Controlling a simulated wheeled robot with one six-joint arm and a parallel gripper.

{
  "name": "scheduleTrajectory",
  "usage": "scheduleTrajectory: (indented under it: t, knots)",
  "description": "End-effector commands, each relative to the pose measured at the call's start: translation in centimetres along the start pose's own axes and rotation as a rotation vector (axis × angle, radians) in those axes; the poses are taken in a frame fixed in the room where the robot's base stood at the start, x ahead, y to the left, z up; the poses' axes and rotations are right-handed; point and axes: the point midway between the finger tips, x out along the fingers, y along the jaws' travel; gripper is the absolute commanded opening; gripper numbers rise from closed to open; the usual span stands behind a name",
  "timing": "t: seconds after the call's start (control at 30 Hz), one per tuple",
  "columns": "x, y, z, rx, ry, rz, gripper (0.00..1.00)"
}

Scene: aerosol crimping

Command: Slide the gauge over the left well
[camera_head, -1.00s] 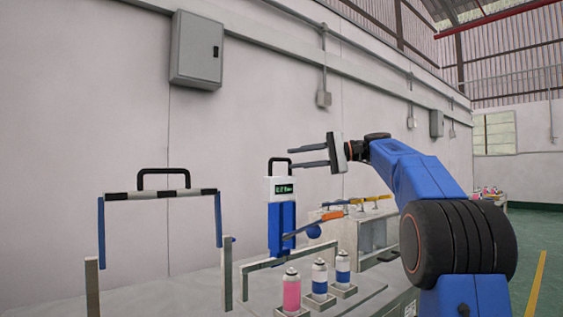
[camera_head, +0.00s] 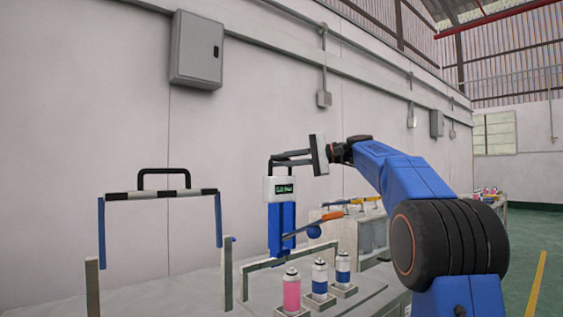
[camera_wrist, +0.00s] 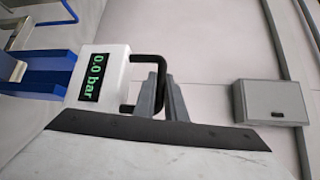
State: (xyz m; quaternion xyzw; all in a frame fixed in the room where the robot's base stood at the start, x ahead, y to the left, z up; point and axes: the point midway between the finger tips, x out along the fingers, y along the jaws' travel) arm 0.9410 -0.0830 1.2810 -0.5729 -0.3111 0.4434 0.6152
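The gauge (camera_head: 279,190) is a white box with a green digital display, a black loop handle on top and a blue body below. It stands upright on the bench beyond the cans. In the wrist view the gauge (camera_wrist: 100,78) reads 0.0 bar. My gripper (camera_head: 272,160) is at the handle, its fingers close together around the handle's bar; the wrist view also shows the gripper fingers (camera_wrist: 160,80) on either side of it. The fingers look shut on the handle. I cannot make out the left well for certain.
A pink can (camera_head: 291,292) and two blue-and-white cans (camera_head: 319,279) stand in holders in front. A black-and-white striped bar (camera_head: 160,194) with a black handle is at left. Orange-handled equipment (camera_head: 330,215) stands right of the gauge. A wall box (camera_head: 196,50) hangs above.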

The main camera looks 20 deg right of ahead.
Motion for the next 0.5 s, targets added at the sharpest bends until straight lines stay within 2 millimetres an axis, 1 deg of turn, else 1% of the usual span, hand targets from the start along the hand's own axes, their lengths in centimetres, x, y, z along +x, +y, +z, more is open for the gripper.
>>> scheduleTrajectory:
  t: [0.17, 0.27, 0.4, 0.5]
  knots:
    - [0.5, 0.0, 0.5, 0.001, -0.002, 0.001, 0.00]
    - [1.6, 0.0, 1.8, 0.000, -0.004, 0.001, 0.00]
    - [3.9, 0.1, 4.0, 0.000, -0.005, 0.001, 0.00]
    - [5.2, 0.1, 5.3, 0.000, -0.004, 0.002, 0.00]
